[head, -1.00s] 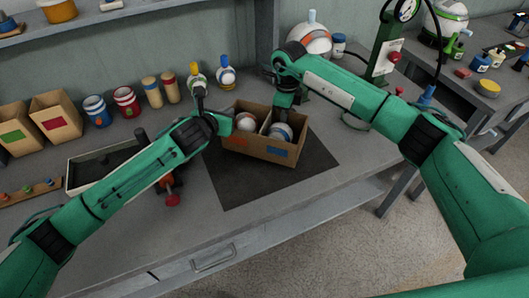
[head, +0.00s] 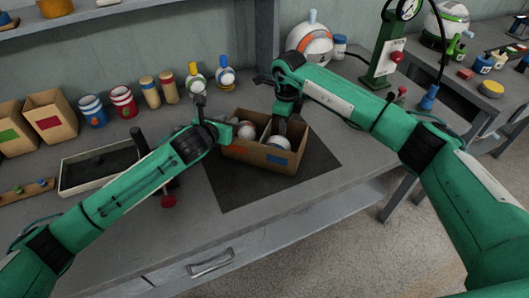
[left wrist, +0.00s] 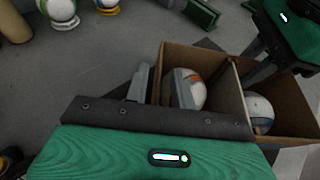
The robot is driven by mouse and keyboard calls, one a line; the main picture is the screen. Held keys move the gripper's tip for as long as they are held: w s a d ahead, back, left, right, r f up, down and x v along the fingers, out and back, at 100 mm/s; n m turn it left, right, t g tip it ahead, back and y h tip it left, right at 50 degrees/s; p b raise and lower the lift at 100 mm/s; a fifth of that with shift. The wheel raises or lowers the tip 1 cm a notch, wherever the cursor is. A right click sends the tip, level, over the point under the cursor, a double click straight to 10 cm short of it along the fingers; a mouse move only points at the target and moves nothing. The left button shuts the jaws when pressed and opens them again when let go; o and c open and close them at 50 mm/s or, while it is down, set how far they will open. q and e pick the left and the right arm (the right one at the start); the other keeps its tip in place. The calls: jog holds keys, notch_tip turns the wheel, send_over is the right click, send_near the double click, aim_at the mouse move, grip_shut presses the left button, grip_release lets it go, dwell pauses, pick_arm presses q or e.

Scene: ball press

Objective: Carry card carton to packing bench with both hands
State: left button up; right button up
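The open card carton (head: 244,153) stands on a dark mat on the grey bench, with a divider between two compartments. A white ball with an orange mark (left wrist: 190,92) is in its left compartment. A whitish ball (head: 278,144) is in its right compartment. My left gripper (head: 228,130) is at the carton's left end. In the left wrist view its fingers (left wrist: 160,86) stand apart on either side of the left wall, one outside, one inside beside the ball. My right gripper (head: 281,122) points down over the right compartment; its fingertips are partly hidden and their spacing is unclear.
A second bench (head: 460,85) stands at the right, across a gap, with a green gauge press (head: 383,62) near it. A shallow tray (head: 72,178), jars (head: 123,101) and open boxes (head: 50,116) stand left of the carton. Two bottles (head: 226,74) stand behind it. The mat's front (head: 245,190) is clear.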

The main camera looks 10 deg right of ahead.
pick_arm(q)
jog(key=v, duration=1.2)
pick_arm(e)
notch_tip(320, 180, up, 12)
jog(key=shift+f, duration=0.1)
dwell(0.6)
